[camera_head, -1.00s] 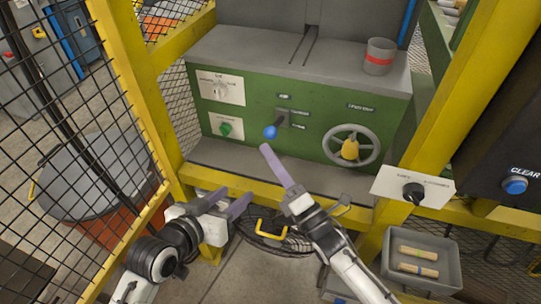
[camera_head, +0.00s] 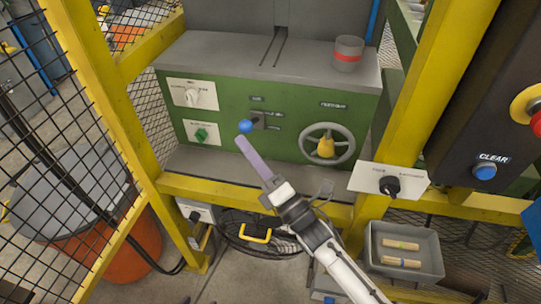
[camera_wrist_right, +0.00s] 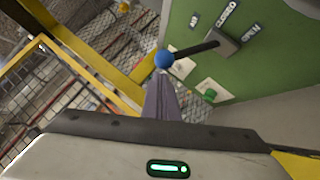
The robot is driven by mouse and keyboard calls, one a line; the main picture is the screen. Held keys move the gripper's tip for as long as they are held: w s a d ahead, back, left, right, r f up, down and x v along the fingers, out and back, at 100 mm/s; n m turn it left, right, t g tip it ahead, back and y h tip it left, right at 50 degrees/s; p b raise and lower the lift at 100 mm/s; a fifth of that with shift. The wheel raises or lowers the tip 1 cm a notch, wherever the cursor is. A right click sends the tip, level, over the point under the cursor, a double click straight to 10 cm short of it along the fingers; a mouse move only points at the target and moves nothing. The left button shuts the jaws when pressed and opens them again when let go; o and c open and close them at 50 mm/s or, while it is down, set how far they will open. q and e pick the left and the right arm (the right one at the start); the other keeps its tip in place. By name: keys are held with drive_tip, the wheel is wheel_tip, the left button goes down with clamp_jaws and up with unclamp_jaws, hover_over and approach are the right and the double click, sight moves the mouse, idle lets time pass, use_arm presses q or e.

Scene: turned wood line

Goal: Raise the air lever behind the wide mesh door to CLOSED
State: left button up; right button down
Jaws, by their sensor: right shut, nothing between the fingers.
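The air lever (camera_head: 245,127) has a blue ball knob and projects from a dark plate on the green panel (camera_head: 290,105). Its knob also shows in the right wrist view (camera_wrist_right: 164,59), with the black shaft running to the plate. My right gripper (camera_head: 240,140) is shut and empty, its tips just below the knob; I cannot tell whether they touch. In the right wrist view its lilac fingers (camera_wrist_right: 159,90) point at the knob. A yellow-framed mesh panel (camera_head: 60,110) stands at the left, clear of the lever. My left gripper is out of view.
A handwheel (camera_head: 326,146) with a yellow hub is right of the lever. White switch plates (camera_head: 192,94) sit to its left. A yellow rail (camera_head: 220,190) crosses below, and a yellow post (camera_head: 425,90) stands right. A cup (camera_head: 348,54) stands on the ledge.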

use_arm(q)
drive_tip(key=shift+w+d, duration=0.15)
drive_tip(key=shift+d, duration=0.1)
